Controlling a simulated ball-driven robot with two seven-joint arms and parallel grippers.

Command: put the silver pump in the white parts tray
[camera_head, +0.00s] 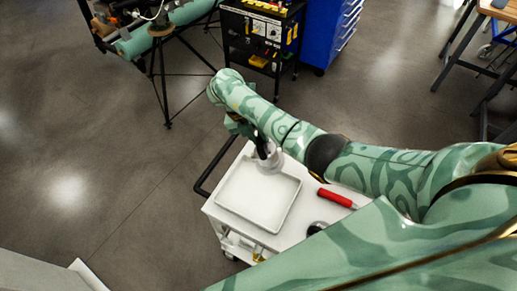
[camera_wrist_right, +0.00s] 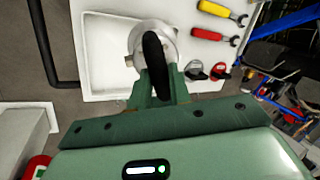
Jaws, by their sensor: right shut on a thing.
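The white parts tray (camera_head: 240,205) lies on top of a white cart. It also shows in the right wrist view (camera_wrist_right: 105,72). My right gripper (camera_head: 262,146) reaches down at the tray's far edge, and in the right wrist view (camera_wrist_right: 158,80) its jaws are shut on the silver pump. The silver pump (camera_head: 270,161) is round, with a black part (camera_wrist_right: 155,55) over its middle. In the right wrist view the pump (camera_wrist_right: 139,38) overlaps the tray's right part. I cannot tell whether it touches the tray. The tray otherwise looks empty. My left gripper is not in view.
A red-handled tool (camera_head: 336,198) and a dark round part (camera_head: 316,227) lie on the cart (camera_head: 296,222) right of the tray. A yellow-handled tool (camera_wrist_right: 214,9) shows in the right wrist view. A black tool trolley (camera_head: 262,40) and a blue cabinet (camera_head: 325,32) stand behind.

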